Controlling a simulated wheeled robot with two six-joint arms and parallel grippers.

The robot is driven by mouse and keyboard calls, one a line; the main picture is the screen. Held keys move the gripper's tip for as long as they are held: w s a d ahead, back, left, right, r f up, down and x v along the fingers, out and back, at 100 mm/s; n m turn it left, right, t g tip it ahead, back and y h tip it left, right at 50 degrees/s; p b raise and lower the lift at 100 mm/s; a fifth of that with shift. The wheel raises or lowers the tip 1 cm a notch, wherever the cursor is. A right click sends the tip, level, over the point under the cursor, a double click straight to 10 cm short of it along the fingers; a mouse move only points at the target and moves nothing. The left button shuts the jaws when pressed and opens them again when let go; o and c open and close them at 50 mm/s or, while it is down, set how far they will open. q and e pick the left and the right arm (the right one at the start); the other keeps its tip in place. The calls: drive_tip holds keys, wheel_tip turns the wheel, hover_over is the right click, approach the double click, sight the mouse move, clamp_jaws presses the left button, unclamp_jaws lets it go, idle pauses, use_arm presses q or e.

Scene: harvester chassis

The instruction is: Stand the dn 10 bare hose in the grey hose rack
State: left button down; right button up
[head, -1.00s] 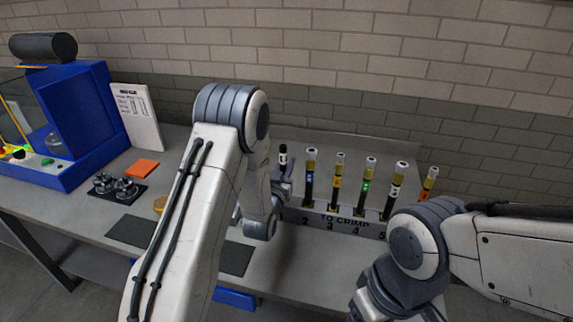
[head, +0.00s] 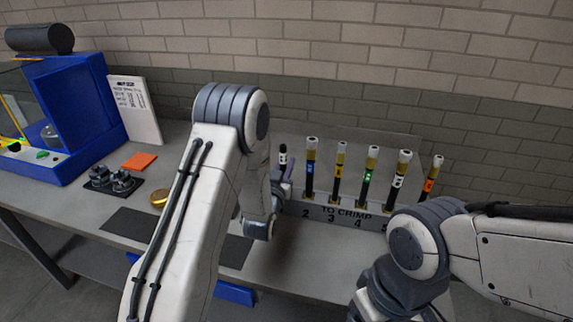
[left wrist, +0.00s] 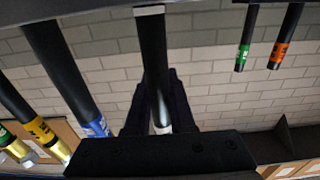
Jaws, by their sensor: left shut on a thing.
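The DN 10 bare hose (head: 282,157) is a short black tube with a white band near its top and no metal fitting there. My left gripper (head: 284,188) is shut on it and holds it upright at the left end of the grey rack (head: 345,215), marked TO CRIMP. The left wrist view shows the hose (left wrist: 153,60) between my dark fingers (left wrist: 160,105). The hose's foot is hidden in the head view, so I cannot tell whether it is in the rack. My right arm is at the lower right, its fingertips out of frame.
Several hoses with gold fittings and coloured bands, such as the blue-banded one (head: 310,165), stand along the rack. A blue machine (head: 85,110), an orange pad (head: 139,161), a black fixture (head: 115,182) and a dark mat (head: 130,226) are on the left.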

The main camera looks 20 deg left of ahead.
use_arm(q)
drive_tip(key=c, duration=0.7)
unclamp_jaws()
drive_tip(key=shift+s+f+p, duration=0.2)
drive_tip(key=shift+s+p, duration=1.25)
drive_tip(key=shift+s, duration=3.75)
